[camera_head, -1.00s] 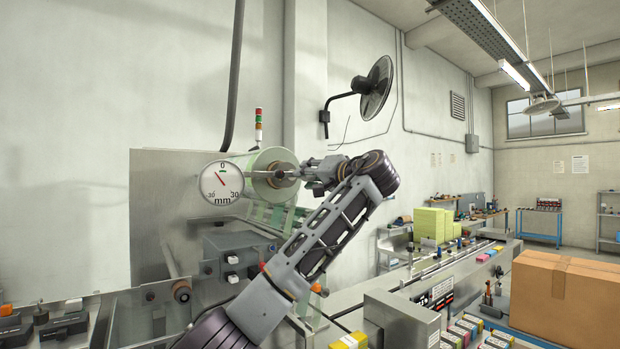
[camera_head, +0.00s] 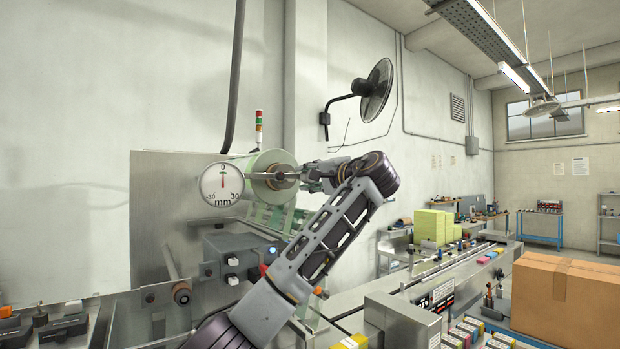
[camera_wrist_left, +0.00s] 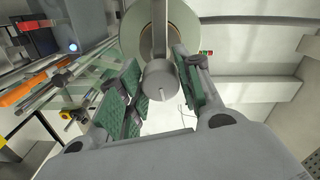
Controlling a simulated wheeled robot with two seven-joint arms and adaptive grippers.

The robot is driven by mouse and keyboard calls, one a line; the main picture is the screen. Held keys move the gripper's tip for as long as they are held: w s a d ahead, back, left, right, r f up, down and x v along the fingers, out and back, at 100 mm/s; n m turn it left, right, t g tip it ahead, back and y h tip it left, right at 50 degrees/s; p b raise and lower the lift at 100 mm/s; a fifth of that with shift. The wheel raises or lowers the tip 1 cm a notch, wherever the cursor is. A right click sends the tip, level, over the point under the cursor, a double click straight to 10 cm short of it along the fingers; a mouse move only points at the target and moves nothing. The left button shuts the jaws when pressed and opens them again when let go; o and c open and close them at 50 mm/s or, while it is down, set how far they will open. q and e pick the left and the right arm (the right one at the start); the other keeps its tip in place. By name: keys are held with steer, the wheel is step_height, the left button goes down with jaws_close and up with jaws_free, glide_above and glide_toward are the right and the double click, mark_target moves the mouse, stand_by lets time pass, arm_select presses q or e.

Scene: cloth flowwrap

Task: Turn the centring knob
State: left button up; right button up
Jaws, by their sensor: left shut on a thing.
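The centring knob (camera_wrist_left: 159,80) is a grey cylinder on the end of the shaft in front of the film roll (camera_head: 268,170). In the left wrist view it sits between the two green-padded fingers. My left gripper (camera_head: 300,178) reaches the shaft end from the right in the head view and is shut on the knob. The knob is largely hidden by the fingers there. The round white dial (camera_head: 209,195), marked 30, 0, 30 and mm, stands left of the roll. Its needle points straight up at 0. My right gripper is out of view.
A grey control box (camera_head: 225,246) with white buttons and a lit blue lamp (camera_head: 262,270) is below the roll. A steel back plate (camera_head: 158,215) stands behind the dial. A conveyor (camera_head: 455,265) and a cardboard box (camera_head: 565,295) are at right.

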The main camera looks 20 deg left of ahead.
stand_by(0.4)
arm_select(q)
steer(key=o, duration=1)
steer(key=shift+d, duration=0.1)
steer(key=shift+v, duration=6)
